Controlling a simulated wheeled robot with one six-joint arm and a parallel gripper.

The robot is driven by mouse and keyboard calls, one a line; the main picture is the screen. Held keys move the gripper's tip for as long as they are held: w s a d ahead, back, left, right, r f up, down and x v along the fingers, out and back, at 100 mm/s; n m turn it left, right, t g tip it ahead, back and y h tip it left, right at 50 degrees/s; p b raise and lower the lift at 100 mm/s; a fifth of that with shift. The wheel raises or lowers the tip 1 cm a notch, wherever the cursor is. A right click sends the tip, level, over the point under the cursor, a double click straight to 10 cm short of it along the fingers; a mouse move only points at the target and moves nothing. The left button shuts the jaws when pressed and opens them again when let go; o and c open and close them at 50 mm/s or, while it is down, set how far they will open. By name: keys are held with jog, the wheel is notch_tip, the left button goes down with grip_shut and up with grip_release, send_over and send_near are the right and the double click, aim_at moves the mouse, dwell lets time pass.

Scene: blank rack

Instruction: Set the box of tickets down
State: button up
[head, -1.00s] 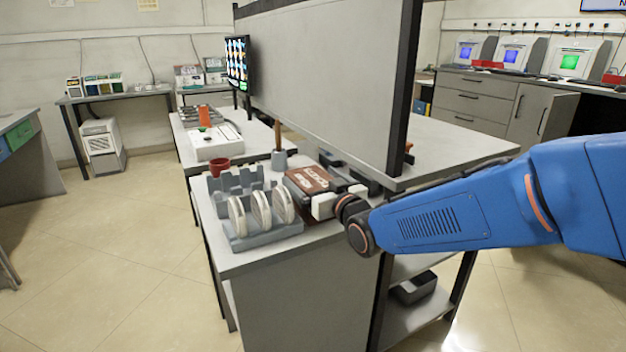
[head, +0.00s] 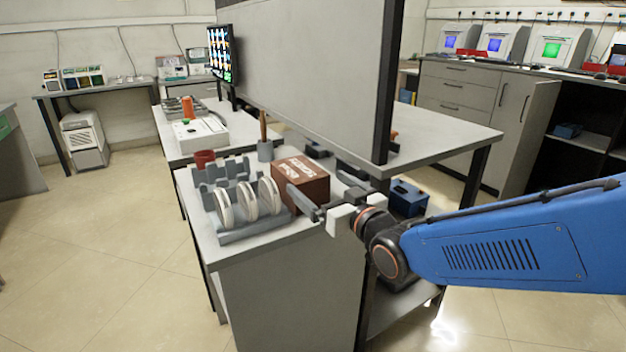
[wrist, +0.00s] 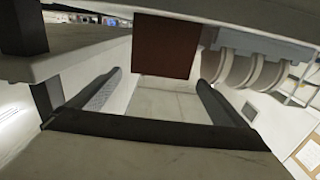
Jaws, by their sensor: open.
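The box of tickets is a brown box (head: 302,180) with white lettering, on the grey counter (head: 285,252) just right of the rack of white discs. It looks upright; its underside contact is not clearly seen. My gripper (head: 322,194) is open, at the box's near right side, with one finger in front of part of it. In the wrist view the box (wrist: 167,45) shows as a plain brown face beyond the fingertips, and the space between my fingers (wrist: 159,80) is empty.
The grey rack (head: 245,232) holds several white discs close to the box's left. A red mug (head: 205,158) and a grey holder with a brown stick (head: 265,150) stand behind. A tall grey panel (head: 310,60) rises at the back. The counter's front strip is clear.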

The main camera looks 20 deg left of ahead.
jog(key=shift+s+d, duration=0.35)
jog(key=shift+d, duration=0.05)
jog(key=shift+w+d, duration=0.2)
jog(key=shift+d, duration=0.15)
jog(key=d+f+m+h, duration=0.3)
jog(key=d+h, duration=0.2)
jog(key=d, duration=0.9)
jog(key=d+f+m+h, duration=0.2)
jog(key=d+h, duration=0.2)
jog(key=d, duration=1)
jog(key=s+d+f+m+g+h, duration=0.2)
jog(key=s+d+f+g+h, duration=0.1)
jog(key=s+d, duration=0.5)
jog(key=d+f, duration=0.1)
jog(key=d, duration=0.2)
jog(key=shift+o, duration=0.4)
jog(key=s+d+f+m+g+h, duration=0.1)
jog(key=s+d+f+g, duration=0.1)
jog(key=s+d, duration=0.2)
jog(key=s+d+f+m+g, duration=0.1)
jog(key=s+d, duration=0.2)
jog(key=s, duration=0.7)
jog(key=shift+d+f+m+g+h, duration=0.35)
jog(key=shift+f+m+g+h, duration=0.05)
